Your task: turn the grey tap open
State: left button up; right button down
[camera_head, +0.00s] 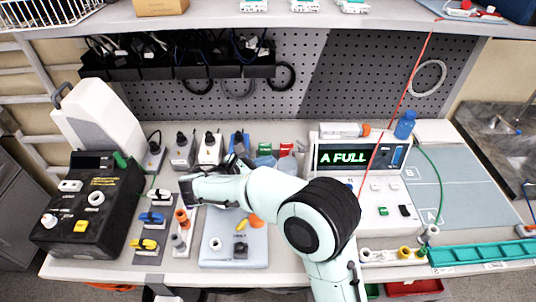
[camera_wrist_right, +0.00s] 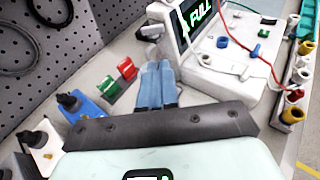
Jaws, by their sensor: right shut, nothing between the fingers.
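The grey tap (camera_head: 177,240) sits on a narrow white strip at the left middle of the bench, just below an orange tap (camera_head: 182,216). Its handle is small, and I cannot tell its exact turn. My right gripper (camera_head: 287,163) is bent back toward the right, well away from the grey tap, behind the forearm. Its two blue fingers lie together and empty, and they also show in the right wrist view (camera_wrist_right: 155,68). They point toward the pump, near the red and green blocks. The grey tap is not in the wrist view. My left gripper is not in view.
A white pump (camera_head: 375,195) reading "A FULL" stands right of the fingers. A black pump (camera_head: 90,205) stands far left. Red and green blocks (camera_wrist_right: 122,75) stand close to the fingers.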

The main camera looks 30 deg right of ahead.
aim_at(304, 146)
jog(key=x, duration=0.8)
jog(key=r+x, duration=0.1)
jog(key=x, duration=0.2)
jog(key=shift+w+d+f+p, duration=0.1)
jog(key=shift+w+d+p, duration=0.1)
jog(key=shift+d+p, duration=0.3)
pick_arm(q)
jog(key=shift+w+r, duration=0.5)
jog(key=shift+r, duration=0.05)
